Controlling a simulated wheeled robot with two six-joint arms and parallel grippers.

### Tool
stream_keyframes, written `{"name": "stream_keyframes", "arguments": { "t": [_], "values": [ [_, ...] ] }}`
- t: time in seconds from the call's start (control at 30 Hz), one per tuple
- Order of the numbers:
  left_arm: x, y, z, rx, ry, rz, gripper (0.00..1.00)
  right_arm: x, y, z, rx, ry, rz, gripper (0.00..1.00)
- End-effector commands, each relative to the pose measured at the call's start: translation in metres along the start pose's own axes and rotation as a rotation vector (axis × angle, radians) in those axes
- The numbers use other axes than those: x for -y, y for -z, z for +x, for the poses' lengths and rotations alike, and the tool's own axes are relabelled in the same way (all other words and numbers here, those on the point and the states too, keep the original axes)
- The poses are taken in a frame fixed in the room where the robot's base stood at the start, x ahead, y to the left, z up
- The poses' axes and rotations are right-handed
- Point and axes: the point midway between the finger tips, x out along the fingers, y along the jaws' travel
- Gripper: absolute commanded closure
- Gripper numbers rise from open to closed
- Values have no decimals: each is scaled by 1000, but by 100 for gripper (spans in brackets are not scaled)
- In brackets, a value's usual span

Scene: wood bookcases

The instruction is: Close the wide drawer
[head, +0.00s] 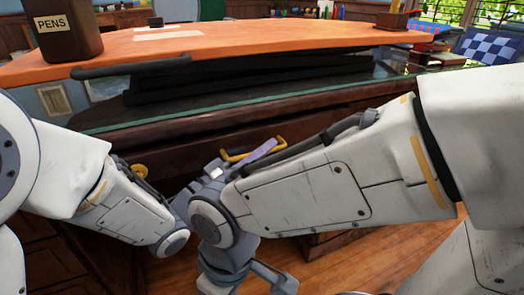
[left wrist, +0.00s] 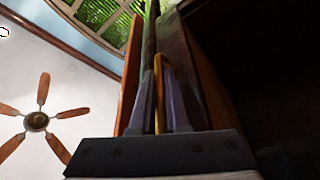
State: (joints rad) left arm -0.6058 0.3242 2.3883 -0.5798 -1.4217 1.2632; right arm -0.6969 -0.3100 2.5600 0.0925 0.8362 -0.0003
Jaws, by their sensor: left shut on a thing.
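The wide drawer (head: 190,142) is a dark wood front below the desk's green-edged surface. It has a yellow metal handle (head: 238,155) near the middle, and another yellow piece shows at the left (head: 139,170). My left gripper (head: 263,149) is shut on the middle handle, its purple-grey fingers on either side. In the left wrist view the handle (left wrist: 160,92) stands between the two fingers (left wrist: 162,108). My right gripper (head: 245,280) hangs low at the bottom edge, away from the drawer, with its tips partly cut off. My forearms hide much of the drawer front.
An orange wooden top (head: 230,42) lies above, with a brown PENS cup (head: 66,28) at its left. Dark flat shapes (head: 240,78) lie under it. A blue checkered item (head: 490,46) is at the right. Wooden floor (head: 370,262) shows below.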

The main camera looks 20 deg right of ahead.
Motion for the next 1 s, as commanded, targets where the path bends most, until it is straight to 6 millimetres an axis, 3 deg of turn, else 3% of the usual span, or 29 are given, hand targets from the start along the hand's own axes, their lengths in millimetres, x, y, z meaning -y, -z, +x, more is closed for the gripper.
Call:
{"name": "stream_keyframes", "arguments": {
  "t": [0.27,0.53,0.77,0.8,0.87,1.0],
  "values": [
    [2,3,-2,-9,7,-2,100,0,0,0,0,0,0,100],
    [18,28,8,-11,9,-2,100,1,1,-12,0,0,0,100],
    [21,28,10,-11,9,-2,100,1,0,-10,0,0,0,100],
    [21,28,10,-11,9,-2,82,1,0,-10,0,0,0,100],
    [20,28,10,-10,8,-2,60,1,0,-10,0,0,0,100],
    [20,26,10,-7,8,-2,56,1,0,-10,0,0,0,100]
  ]
}}
